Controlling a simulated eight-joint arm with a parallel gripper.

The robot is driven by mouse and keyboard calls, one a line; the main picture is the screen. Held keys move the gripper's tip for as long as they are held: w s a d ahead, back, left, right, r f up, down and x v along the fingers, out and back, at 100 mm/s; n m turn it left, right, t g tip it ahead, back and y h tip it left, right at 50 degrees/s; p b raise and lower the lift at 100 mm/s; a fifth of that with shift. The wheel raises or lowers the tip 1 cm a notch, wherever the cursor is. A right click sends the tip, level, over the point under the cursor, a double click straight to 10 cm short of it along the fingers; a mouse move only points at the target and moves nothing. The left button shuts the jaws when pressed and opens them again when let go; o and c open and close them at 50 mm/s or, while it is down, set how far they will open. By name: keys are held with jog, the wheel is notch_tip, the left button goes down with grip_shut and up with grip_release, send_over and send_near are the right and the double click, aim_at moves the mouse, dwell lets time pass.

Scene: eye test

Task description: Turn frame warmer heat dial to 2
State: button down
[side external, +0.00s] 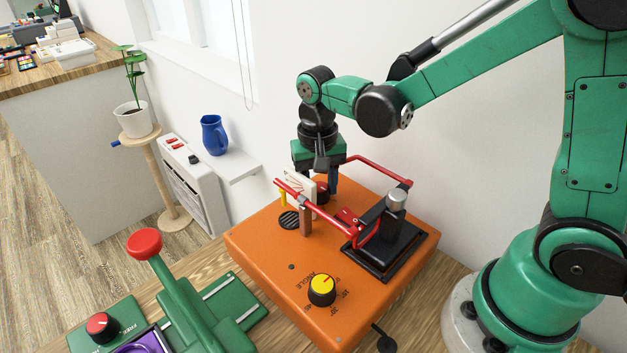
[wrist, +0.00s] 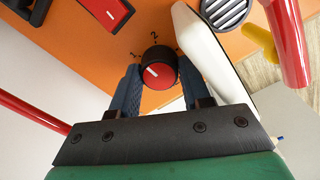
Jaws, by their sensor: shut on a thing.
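The heat dial (wrist: 159,73) is a black knob with a red cap and a white pointer line, on the orange frame warmer (side external: 262,232). My gripper (wrist: 158,82) points down at it, with one blue finger on each side, shut on the dial. The pointer line slants toward the upper left, not clearly at the 2. In the side external view my gripper (side external: 322,182) is at the back of the warmer, the dial partly hidden behind a white plate.
The white plate (side external: 298,187) stands close to my fingers. A yellow angle knob (side external: 322,289) is in front. A green press with a red knob (side external: 144,243) stands at left.

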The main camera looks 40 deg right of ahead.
aim_at(318, 186)
jog(key=m, duration=0.6)
jog(key=shift+m, duration=0.4)
dwell(0.4)
jog(key=shift+c, duration=2)
grip_release()
jog(key=shift+w+r, duration=0.15)
jog(key=shift+r, duration=2.7)
